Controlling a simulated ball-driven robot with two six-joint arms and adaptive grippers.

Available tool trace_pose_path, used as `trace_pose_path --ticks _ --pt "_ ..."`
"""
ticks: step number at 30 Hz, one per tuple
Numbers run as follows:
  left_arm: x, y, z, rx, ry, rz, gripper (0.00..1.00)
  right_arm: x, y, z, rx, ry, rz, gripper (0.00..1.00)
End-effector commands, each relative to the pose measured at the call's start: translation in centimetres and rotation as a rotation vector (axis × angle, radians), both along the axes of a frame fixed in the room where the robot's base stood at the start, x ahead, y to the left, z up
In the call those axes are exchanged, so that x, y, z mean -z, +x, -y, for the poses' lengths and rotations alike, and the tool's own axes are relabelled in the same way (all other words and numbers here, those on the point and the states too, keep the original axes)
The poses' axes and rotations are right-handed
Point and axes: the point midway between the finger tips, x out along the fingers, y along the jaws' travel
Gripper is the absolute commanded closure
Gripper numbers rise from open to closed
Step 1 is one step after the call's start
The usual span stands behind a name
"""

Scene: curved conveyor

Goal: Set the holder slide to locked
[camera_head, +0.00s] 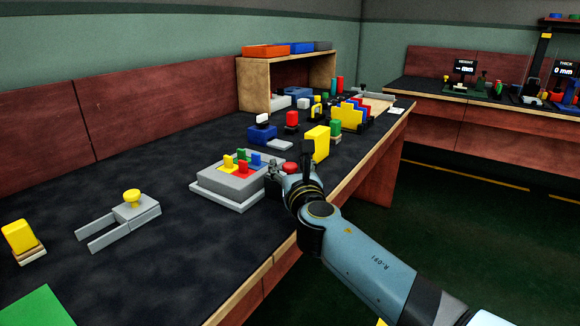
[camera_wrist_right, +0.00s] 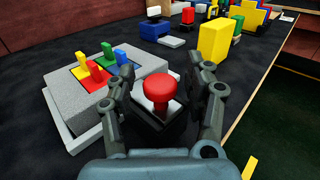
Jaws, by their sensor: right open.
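A red knob (camera_wrist_right: 159,88) on a dark base stands at the right side of a grey holder block (camera_wrist_right: 85,98); it also shows in the head view (camera_head: 290,167). The block (camera_head: 222,184) carries red, blue, green and yellow pegs in its top. My right gripper (camera_wrist_right: 165,80) is open, with one finger on each side of the red knob; the knob stands between them, apart from both. In the head view the gripper (camera_head: 288,165) partly hides the knob's base. No lock marking is readable, so the slide's setting cannot be told. My left gripper is not in view.
A yellow block (camera_wrist_right: 213,40) stands just beyond the gripper. A grey forked piece with a yellow knob (camera_head: 132,197) lies to the left. A blue box (camera_head: 262,134) and a red piece (camera_head: 292,120) stand farther back. The table's wooden edge (camera_head: 352,176) runs along the right.

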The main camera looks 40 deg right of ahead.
Motion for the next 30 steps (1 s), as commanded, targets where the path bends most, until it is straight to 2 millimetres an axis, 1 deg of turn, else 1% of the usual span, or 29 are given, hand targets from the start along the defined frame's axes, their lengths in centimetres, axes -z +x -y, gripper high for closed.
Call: trace_pose_path --ticks 4,5,15,17,26,28,30 --pt "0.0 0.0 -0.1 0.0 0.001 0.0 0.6 0.0 0.0 0.0 0.0 0.0 0.0 0.47" --pt "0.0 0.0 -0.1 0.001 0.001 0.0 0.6 0.0 0.0 0.0 0.0 0.0 0.0 0.49" --pt "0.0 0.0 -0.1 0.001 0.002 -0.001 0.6 0.0 0.0 0.0 0.0 0.001 0.0 0.93" --pt "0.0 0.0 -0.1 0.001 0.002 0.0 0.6 0.0 0.0 0.0 0.0 0.001 0.0 1.0" --pt "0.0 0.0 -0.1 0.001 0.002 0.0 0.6 0.0 0.0 -0.1 0.0 0.001 -0.001 1.0" --pt "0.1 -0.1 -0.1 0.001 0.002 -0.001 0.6 0.1 0.3 -0.2 0.0 0.002 0.0 1.0" --pt "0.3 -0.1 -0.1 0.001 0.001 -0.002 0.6 0.2 1.1 -0.5 -0.001 0.003 0.0 1.0"
